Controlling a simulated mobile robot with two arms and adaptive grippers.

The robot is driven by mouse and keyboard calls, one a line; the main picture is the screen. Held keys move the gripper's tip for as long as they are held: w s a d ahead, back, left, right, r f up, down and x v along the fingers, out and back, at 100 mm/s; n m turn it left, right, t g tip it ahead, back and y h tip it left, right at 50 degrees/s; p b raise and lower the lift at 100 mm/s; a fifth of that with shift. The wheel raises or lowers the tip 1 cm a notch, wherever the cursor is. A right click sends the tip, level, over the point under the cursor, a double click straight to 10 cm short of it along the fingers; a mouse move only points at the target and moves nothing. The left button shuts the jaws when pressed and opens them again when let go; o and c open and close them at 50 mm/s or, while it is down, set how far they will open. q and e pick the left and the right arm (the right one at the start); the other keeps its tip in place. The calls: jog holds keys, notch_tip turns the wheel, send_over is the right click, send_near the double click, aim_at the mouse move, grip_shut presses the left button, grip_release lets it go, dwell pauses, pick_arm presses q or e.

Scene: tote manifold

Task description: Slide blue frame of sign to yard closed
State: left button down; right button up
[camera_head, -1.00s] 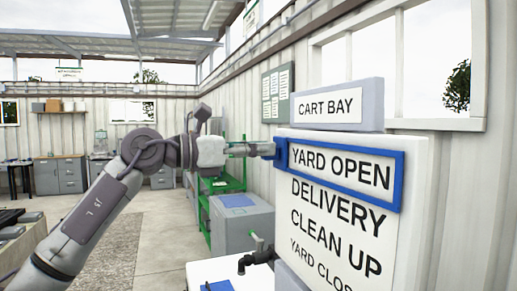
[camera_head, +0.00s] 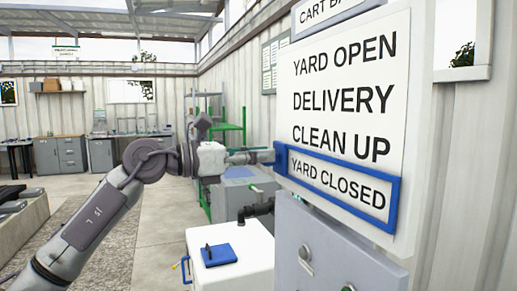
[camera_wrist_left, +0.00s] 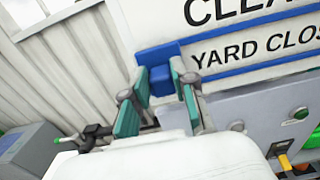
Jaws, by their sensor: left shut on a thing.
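The white sign (camera_head: 345,85) on the right lists "YARD OPEN", "DELIVERY", "CLEAN UP" and "YARD CLOSED" from top to bottom. The blue frame (camera_head: 392,208) surrounds the "YARD CLOSED" line at the bottom of the sign. My left gripper (camera_head: 268,157) is at the frame's left end. In the left wrist view my left gripper (camera_wrist_left: 160,100) has its green-padded fingers shut on the blue tab of the frame (camera_wrist_left: 160,78). The frame's bars run above and below "YARD CLOS" there. My right gripper is not in view.
A grey panel with buttons (camera_head: 320,250) stands below the sign. A white cabinet (camera_head: 232,262) with a blue pad on top is left of it. A green rack (camera_head: 228,135) and grey drawers (camera_head: 60,155) stand farther back. The floor at middle left is clear.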

pick_arm(q)
jog(key=shift+f, duration=0.2)
jog(key=c, duration=0.9)
grip_release()
jog(key=v, duration=1.2)
jog(key=shift+f, duration=0.1)
